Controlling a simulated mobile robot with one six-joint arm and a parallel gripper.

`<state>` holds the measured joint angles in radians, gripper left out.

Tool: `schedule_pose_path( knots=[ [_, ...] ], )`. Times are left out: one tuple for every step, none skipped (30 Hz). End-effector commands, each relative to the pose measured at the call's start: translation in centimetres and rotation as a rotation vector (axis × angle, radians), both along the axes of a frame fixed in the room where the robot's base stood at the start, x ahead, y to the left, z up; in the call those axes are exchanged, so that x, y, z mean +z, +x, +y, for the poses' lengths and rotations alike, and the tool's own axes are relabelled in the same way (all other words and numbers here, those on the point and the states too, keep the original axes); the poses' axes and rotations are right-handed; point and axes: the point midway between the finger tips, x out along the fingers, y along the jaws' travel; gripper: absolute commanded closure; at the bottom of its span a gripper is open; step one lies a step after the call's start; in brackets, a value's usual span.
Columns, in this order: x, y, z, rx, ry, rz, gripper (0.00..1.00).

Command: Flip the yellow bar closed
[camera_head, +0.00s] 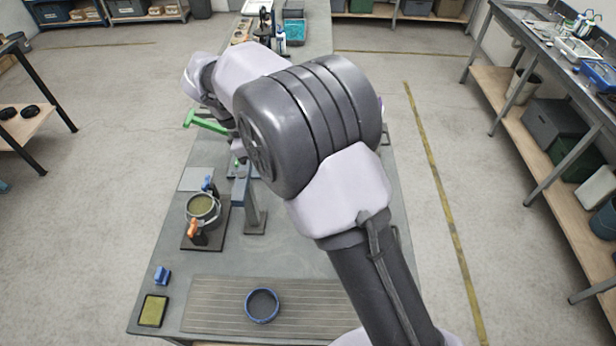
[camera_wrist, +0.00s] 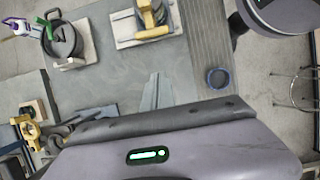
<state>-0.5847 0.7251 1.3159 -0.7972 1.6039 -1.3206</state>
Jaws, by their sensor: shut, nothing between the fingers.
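In the wrist view a yellow bar (camera_wrist: 30,132) shows at the lower left, on a small dark fixture with a wooden block; its exact angle is hard to tell. A second yellow bar (camera_wrist: 152,33) lies across a fixture on a pale plate at the top; I cannot tell which is the task's bar. My gripper (camera_wrist: 155,78) shows above its dark body, shut and empty, apart from both bars. In the head view my arm covers the middle of the bench, and I cannot make out a yellow bar or the fingertips there.
A pot (camera_head: 203,207) with orange and blue handles stands on a dark plate. A green bar (camera_head: 207,121) lies beyond it. A blue bowl (camera_head: 262,305) sits on a slatted mat (camera_head: 215,292) at the near end. A grey post (camera_head: 245,205) stands beside the pot.

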Motion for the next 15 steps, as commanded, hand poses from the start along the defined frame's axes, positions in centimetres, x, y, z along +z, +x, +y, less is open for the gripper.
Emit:
schedule_pose_path(
  knots=[
    [0.0, 0.0, 0.0, -0.001, 0.0, 0.0, 1.0],
    [0.0, 0.0, 0.0, -0.001, 0.0, 0.0, 1.0],
    [0.0, 0.0, 0.0, -0.001, 0.0, 0.0, 1.0],
    [-0.1, 0.0, -0.1, -0.001, 0.0, 0.0, 1.0],
    [-0.3, 0.0, -0.1, -0.001, 0.0, 0.0, 1.0],
    [-0.6, 0.0, -0.3, -0.002, 0.0, 0.0, 1.0],
    [-1.0, 0.0, -0.4, -0.002, -0.001, 0.0, 1.0],
    [-1.4, 0.0, -0.6, -0.002, -0.001, 0.002, 1.0],
    [-2.1, 0.0, -0.9, -0.002, -0.001, 0.002, 1.0],
    [-2.8, 0.0, -1.1, -0.003, -0.001, 0.001, 1.0],
    [-3.4, -0.1, -1.4, -0.003, -0.001, 0.003, 1.0],
    [-4.2, -0.1, -1.7, -0.003, -0.001, 0.002, 1.0],
    [-4.8, -0.1, -2.0, -0.003, -0.001, 0.002, 1.0],
    [-5.4, -0.1, -2.2, -0.004, -0.001, 0.002, 1.0],
    [-6.3, -0.1, -2.6, -0.002, -0.001, 0.002, 1.0]
  ],
)
